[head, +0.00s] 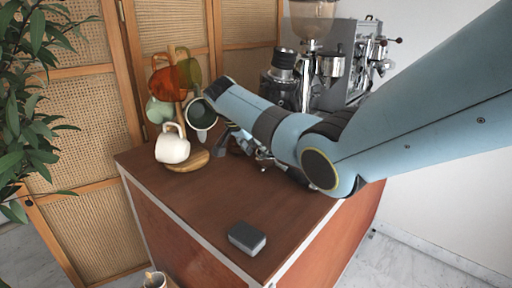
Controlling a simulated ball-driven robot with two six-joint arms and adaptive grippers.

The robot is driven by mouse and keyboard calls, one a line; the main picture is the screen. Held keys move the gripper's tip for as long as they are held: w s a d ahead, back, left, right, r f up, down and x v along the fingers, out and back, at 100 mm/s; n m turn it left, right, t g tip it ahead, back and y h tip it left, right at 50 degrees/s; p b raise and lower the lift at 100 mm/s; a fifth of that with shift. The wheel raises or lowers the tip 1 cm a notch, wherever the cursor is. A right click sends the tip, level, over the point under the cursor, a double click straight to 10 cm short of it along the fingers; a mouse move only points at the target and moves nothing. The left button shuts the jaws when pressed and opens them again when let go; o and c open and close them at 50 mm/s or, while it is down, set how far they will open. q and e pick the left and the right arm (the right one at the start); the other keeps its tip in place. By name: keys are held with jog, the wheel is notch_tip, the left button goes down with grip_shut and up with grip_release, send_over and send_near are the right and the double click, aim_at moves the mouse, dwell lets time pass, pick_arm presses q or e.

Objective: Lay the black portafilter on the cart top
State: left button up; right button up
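The cart top (215,205) is brown with a pale metal edge, and its front part is mostly bare. My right arm comes in from the right and crosses over the back of the cart. My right gripper (240,142) is low over the cart top, right of the mug stand, largely hidden by my own arm. Small dark and shiny metal parts show around it. I cannot tell which of them belong to the black portafilter, or whether the fingers are open or shut. My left gripper is not in view.
A wooden mug stand (190,162) with several mugs, one white (172,148), stands at the back left. A coffee grinder (283,78) and espresso machine (352,55) stand at the back. A dark grey block (247,237) lies near the front edge.

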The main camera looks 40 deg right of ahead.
jog(key=v, duration=1.2)
jog(key=shift+r, duration=0.1)
